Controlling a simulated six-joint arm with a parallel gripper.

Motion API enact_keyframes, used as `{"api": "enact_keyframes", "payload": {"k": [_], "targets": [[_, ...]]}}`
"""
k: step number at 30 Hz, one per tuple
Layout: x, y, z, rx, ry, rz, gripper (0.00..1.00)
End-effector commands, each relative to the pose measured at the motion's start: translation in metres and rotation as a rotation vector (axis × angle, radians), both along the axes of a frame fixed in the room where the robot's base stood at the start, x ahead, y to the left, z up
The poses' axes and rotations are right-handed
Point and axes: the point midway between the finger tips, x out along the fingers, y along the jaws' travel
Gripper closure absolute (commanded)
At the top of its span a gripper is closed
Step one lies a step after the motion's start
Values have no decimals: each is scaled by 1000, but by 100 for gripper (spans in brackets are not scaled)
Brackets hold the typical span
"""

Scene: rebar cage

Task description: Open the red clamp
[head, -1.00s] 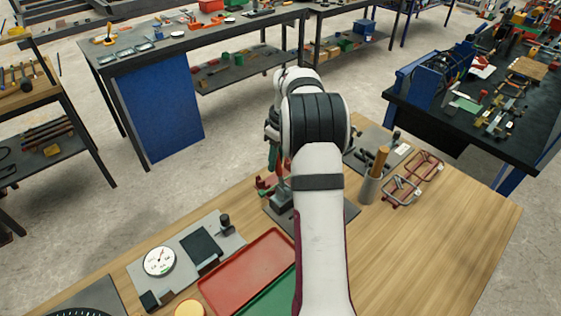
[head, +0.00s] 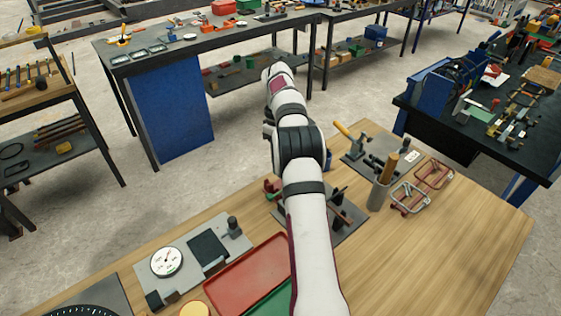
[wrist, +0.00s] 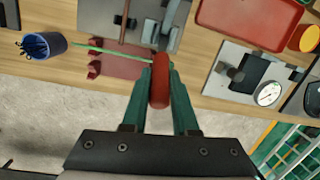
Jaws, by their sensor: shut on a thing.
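In the wrist view, my gripper (wrist: 160,95) has two teal fingers shut on a red rounded handle (wrist: 160,90), which stands out between and past the fingertips. The handle appears to belong to the red clamp, but its joint with the clamp's grey metal parts (wrist: 170,12) is not clear. These parts are at a grey plate (wrist: 105,12) near the bench edge. In the head view the plate (head: 350,222) shows to the right of my arm; my arm hides the gripper and the handle there.
Red blocks (wrist: 93,71) and a thin green strip (wrist: 98,50) lie close beside the fingers. A blue cup (wrist: 42,44) stands at the left. A red tray (head: 245,272) and a dial gauge (head: 166,262) are at the left in the head view. The front right bench is clear.

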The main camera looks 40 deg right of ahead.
Motion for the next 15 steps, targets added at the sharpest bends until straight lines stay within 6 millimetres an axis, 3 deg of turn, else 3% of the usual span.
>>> {"api": "enact_keyframes", "payload": {"k": [1,5,15], "targets": [[0,0,0,1,0,1,67],[0,0,0,1,0,1,44],[0,0,4,0,-1,1,43]]}}
